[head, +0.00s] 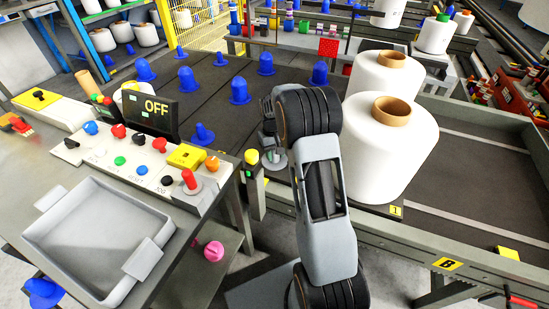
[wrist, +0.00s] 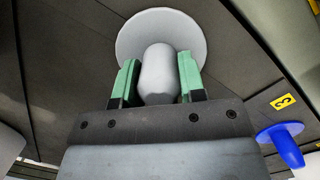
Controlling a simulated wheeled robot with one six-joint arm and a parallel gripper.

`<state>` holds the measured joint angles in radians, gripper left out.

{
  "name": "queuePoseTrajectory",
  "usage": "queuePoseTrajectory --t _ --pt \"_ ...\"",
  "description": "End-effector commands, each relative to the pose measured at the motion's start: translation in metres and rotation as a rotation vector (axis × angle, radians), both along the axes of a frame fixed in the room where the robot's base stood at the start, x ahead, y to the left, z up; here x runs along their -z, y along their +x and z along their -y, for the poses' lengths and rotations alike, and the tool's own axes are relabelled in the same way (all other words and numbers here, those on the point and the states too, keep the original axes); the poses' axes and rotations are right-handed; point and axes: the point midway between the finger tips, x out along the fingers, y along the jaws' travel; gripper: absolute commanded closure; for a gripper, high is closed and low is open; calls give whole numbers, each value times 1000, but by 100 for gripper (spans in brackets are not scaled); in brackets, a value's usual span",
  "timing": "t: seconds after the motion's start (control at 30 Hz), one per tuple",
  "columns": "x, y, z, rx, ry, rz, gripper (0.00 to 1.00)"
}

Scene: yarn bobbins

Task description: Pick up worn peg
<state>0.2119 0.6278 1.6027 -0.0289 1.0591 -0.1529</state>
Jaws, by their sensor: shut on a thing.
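The worn peg (wrist: 158,78) is grey, with a rounded body and a wide flat round base. In the wrist view it sits between the two green fingers of my gripper (wrist: 158,66), which are shut on its body. The peg's base shows beyond the fingertips. In the head view the grey base of the peg (head: 276,161) shows low beside my arm, over the dark belt. My arm hides much of the gripper there. I cannot tell whether the base still touches the belt.
Several blue pegs (head: 239,91) stand on the dark belt (head: 215,118). Two large white bobbins (head: 385,150) stand close on the right. A control panel with a screen reading OFF (head: 150,116) and an empty grey tray (head: 95,240) are on the left.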

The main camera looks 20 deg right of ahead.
Motion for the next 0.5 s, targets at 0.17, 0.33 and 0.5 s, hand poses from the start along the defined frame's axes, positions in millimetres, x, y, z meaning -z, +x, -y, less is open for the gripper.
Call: queuePoseTrajectory --t 0.17,0.33,0.5 --pt "0 0 0 0 0 0 88" --pt "-1 0 0 0 0 1 93" --pt "-6 1 0 0 0 2 93"
